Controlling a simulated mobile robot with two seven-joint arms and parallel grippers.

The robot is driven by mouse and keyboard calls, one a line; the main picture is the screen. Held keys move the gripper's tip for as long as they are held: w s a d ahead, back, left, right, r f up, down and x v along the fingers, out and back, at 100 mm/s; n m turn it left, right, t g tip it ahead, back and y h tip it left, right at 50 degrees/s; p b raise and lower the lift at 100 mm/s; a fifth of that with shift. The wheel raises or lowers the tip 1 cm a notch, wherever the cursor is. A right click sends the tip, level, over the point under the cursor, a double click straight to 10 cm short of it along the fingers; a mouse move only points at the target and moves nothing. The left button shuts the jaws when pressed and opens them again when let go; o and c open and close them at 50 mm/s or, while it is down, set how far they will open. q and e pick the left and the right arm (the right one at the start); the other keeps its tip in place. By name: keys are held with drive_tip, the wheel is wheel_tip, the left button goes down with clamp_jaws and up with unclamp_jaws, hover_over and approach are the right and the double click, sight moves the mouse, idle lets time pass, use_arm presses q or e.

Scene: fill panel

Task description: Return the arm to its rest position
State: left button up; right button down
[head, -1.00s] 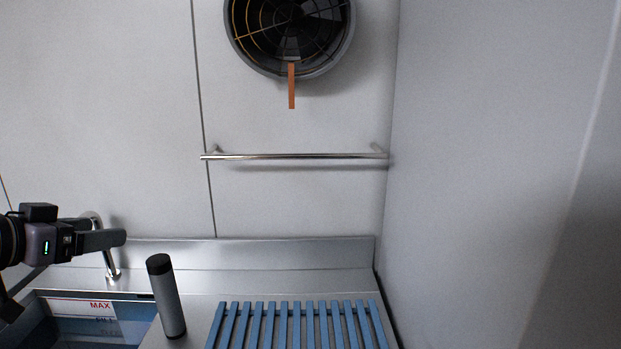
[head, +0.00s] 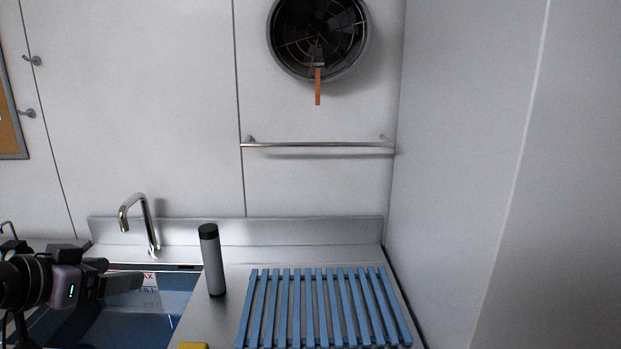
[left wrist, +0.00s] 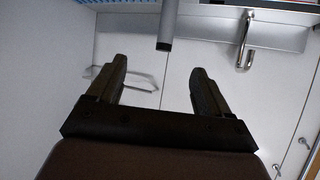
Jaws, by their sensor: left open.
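My left gripper (head: 124,282) shows at the lower left of the head view, in front of the sink (head: 130,318), and holds nothing. In the left wrist view its two dark fingers (left wrist: 158,88) stand well apart with nothing between them. My right gripper is not in view.
A grey cylinder with a black top (head: 212,262) stands beside the sink. A blue slatted rack (head: 318,307) lies on the steel counter. A faucet (head: 147,222) rises behind the sink. A wall rail (head: 318,145) and a round fan (head: 318,38) are above. A wall closes the right side.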

use_arm(q)
drive_tip(key=s+d+f+g+y, duration=0.1)
drive_tip(key=s+d+f+g, duration=0.25)
drive_tip(key=s+f, duration=0.6)
drive_tip(key=s+d+f+g+y, duration=0.15)
drive_tip(key=s+d+f, duration=0.4)
drive_tip(key=f, duration=0.75)
drive_tip(key=s+d+f+n+g+y, duration=0.1)
drive_tip(key=s+f+n+g, duration=0.15)
drive_tip(key=s, duration=1.05)
drive_tip(key=w+d+f+t+h+b, duration=0.1)
drive_tip(key=w+f+t+b, duration=0.1)
drive_tip(key=f, duration=0.5)
drive_tip(key=w+d+f+t+b, duration=0.2)
drive_tip(key=w+f+t+b, duration=0.1)
drive_tip(key=f, duration=0.4)
drive_tip(key=w+m+t, duration=0.1)
drive_tip(key=w, duration=0.1)
drive_tip(key=shift+w+f+h, duration=0.3)
drive_tip(key=shift+h, duration=0.05)
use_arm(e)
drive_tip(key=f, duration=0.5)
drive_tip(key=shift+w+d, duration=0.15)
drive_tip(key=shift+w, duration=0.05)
